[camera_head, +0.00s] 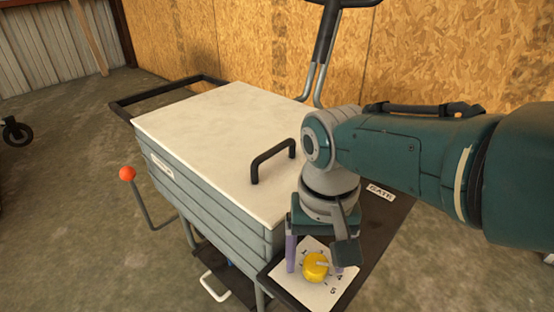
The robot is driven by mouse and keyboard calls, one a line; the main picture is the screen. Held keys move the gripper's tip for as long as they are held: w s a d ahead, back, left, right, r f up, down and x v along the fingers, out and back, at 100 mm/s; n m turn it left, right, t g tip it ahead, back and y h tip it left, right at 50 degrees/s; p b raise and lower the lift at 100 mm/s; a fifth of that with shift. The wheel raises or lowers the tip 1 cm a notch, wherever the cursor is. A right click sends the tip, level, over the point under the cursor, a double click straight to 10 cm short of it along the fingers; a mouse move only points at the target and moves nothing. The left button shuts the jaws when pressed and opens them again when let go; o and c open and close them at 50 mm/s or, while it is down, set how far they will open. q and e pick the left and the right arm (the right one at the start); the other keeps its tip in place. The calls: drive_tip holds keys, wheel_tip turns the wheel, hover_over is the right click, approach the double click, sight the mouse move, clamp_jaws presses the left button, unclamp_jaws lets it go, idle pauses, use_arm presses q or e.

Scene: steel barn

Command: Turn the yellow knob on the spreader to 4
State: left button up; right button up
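The yellow knob (313,269) sits on a white dial plate (312,292) at the front corner of the spreader (215,205). The numbers 1, 4 and 5 show on the plate; the others are hidden or too small to read. A pale mark on the knob points to the right, but I cannot tell exactly which number it meets. My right gripper (316,266) is open above the plate, pointing down. One finger stands left of the knob with a gap; the other is partly hidden at its right. My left gripper is not in view.
The spreader has a pale lid (215,135) with a black handle (272,160), close to my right wrist. An orange ball-topped lever (127,173) stands at its left side. A "GATE" label (381,191) lies on the dark panel under my arm.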

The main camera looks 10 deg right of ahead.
sight(316, 263)
wheel_tip(316, 263, up, 10)
drive_tip(key=p, duration=0.9)
